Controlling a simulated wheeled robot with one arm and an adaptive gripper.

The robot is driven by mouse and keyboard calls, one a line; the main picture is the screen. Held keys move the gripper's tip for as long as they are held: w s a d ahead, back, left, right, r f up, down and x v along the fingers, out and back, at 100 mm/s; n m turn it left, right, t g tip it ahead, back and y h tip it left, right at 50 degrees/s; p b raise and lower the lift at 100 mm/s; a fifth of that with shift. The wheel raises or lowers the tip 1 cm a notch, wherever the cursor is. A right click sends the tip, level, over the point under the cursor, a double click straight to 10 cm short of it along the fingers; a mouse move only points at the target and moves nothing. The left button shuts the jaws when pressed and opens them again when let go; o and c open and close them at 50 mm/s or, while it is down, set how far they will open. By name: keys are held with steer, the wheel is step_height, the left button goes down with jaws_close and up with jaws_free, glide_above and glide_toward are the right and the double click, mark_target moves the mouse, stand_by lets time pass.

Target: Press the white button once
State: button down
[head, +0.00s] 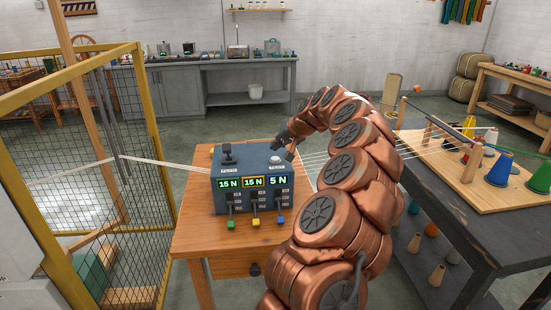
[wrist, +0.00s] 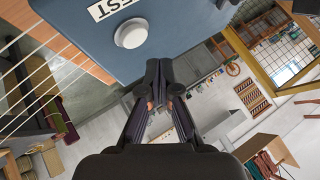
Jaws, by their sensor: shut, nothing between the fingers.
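The white button (head: 275,159) is a round knob on the right of the top face of a blue-grey control box (head: 222,184). In the wrist view the white button (wrist: 131,33) sits beside a label ending in "EST", on the box's blue top (wrist: 175,22). My gripper (head: 284,141) is close by the button, at the box's right back edge. In the wrist view the fingertips of my gripper (wrist: 160,77) are together and empty, just below the button in the picture. A gap shows between them and the button; I see no contact.
The box stands on a wooden table (head: 190,232), with a black switch (head: 227,151) and three coloured levers on it. Pale threads (head: 318,157) run to a peg board (head: 480,185) on the right. A yellow-framed mesh fence (head: 148,110) stands left.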

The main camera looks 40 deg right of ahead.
mark_target(276, 159)
steer(key=shift+r+p, duration=0.35)
steer(key=shift+r, duration=1.45)
